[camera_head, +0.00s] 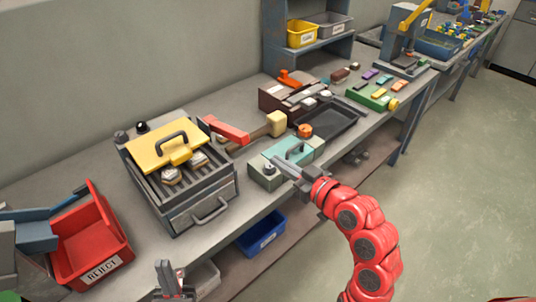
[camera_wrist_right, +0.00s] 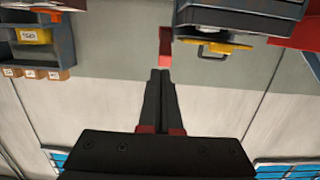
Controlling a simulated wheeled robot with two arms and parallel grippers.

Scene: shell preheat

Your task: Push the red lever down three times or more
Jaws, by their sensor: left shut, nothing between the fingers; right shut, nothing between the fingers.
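The red lever (camera_head: 229,131) sticks out from the right side of the grill-like machine (camera_head: 195,205), its red end raised and tilted slightly down to the right. In the right wrist view the red lever (camera_wrist_right: 165,46) shows just beyond the fingertips. My right gripper (camera_head: 272,161) is shut and empty, pointing left above the green-topped box, to the right of and apart from the lever in the head view. It also shows in the wrist view (camera_wrist_right: 160,72). My left gripper (camera_head: 172,268) is shut and empty at the bottom of the head view, away from the lever.
A yellow lid (camera_head: 165,146) with a dark handle sits on the machine. The green-topped box (camera_head: 308,148) lies near my right gripper. A black tray (camera_head: 335,120) lies behind it. A red REJECT bin (camera_head: 92,240) stands at left. Open floor lies right.

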